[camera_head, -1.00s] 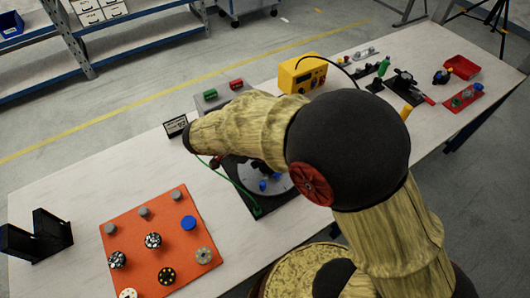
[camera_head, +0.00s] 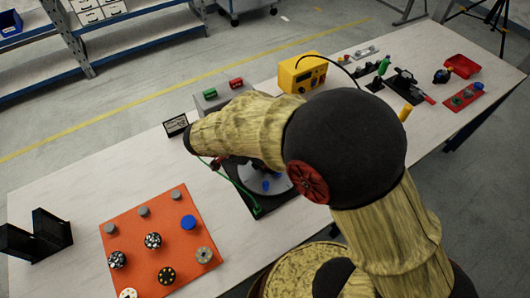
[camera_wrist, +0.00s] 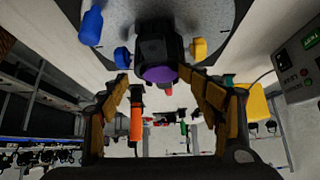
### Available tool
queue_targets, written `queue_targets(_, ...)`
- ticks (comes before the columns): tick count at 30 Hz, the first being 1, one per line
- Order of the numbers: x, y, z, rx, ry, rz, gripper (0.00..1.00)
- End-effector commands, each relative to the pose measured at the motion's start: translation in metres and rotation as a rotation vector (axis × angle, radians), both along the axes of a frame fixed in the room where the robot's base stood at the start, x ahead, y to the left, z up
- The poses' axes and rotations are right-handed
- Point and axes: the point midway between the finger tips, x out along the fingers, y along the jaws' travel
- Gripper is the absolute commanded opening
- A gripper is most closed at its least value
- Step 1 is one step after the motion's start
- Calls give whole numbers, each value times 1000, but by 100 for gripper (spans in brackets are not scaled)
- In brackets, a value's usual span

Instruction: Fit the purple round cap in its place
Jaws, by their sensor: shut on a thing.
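The purple round cap (camera_wrist: 160,74) is in the middle of the wrist view, its purple face towards the camera at the end of a dark, ribbed round body. In the head view the grey disc (camera_head: 277,184) is partly behind my arm. My gripper and the cap are hidden there.
An orange board (camera_head: 180,243) with several round pieces lies at the front left. A black holder (camera_head: 38,238) stands left of it. A small sign (camera_head: 176,125), a grey box (camera_head: 213,98) and a yellow device (camera_head: 302,73) stand behind the disc. A green cable (camera_head: 238,189) crosses beside it.

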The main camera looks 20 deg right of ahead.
Motion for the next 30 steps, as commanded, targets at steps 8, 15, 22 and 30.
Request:
queue_targets(8, -8, -1, -10, 0, 21, -3, 57)
queue_targets(15, -8, -1, -10, 0, 21, -4, 69)
queue_targets(22, -5, -1, -6, -1, 14, -4, 83)
queue_targets(30, -3, -1, -3, -1, 8, -4, 91)
